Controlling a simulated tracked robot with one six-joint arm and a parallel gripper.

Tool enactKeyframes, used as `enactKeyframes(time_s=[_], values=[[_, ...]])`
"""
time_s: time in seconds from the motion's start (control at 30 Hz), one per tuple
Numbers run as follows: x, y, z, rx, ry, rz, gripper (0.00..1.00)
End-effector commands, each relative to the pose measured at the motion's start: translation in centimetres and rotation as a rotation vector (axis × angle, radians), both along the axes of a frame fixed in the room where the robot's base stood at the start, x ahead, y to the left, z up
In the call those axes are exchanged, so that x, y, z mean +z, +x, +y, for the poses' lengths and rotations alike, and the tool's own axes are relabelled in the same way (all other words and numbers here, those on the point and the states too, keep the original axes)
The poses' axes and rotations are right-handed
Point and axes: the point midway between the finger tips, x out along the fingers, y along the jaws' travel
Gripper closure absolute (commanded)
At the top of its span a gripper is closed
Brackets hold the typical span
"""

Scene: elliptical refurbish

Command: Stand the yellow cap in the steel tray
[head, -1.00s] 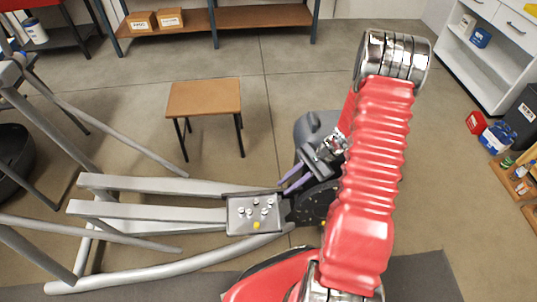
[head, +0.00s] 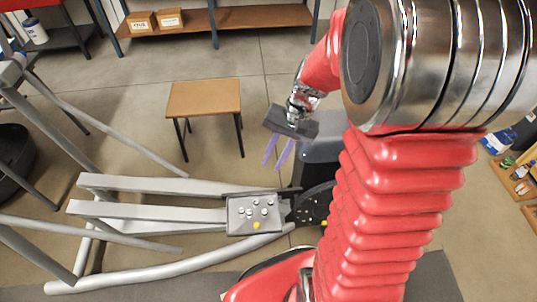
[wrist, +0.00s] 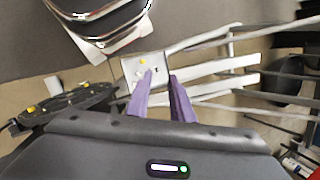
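The steel tray (head: 234,228) sits on the exercise machine's frame, left of the dark disc. It holds several small white-and-silver pieces. A yellow cap (head: 257,225) is in the tray near its front edge; it also shows in the wrist view (wrist: 142,61). Whether it is upright is too small to tell. More yellow pieces (wrist: 31,109) show on the dark disc in the wrist view; I cannot tell if they are caps. My gripper (head: 271,167) is open, its purple fingers apart with nothing seen between them, above and apart from the tray.
The dark disc (head: 316,203) of the machine is right of the tray. Grey frame beams (head: 150,214) run to the left. A brown-topped stool (head: 204,97) stands behind the machine. A shelf with cardboard boxes (head: 170,17) is at the back. Open floor lies around the stool.

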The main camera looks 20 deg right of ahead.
Motion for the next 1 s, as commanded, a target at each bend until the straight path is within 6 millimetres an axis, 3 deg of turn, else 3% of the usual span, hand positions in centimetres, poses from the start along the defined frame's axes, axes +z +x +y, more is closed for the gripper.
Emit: enactKeyframes(time_s=[0.4,1.0], values=[[6.5,-2.8,2.8,0.202,-0.181,-0.184,0.79],[13.4,-7.7,5.4,0.448,-0.42,-0.476,0.79]])
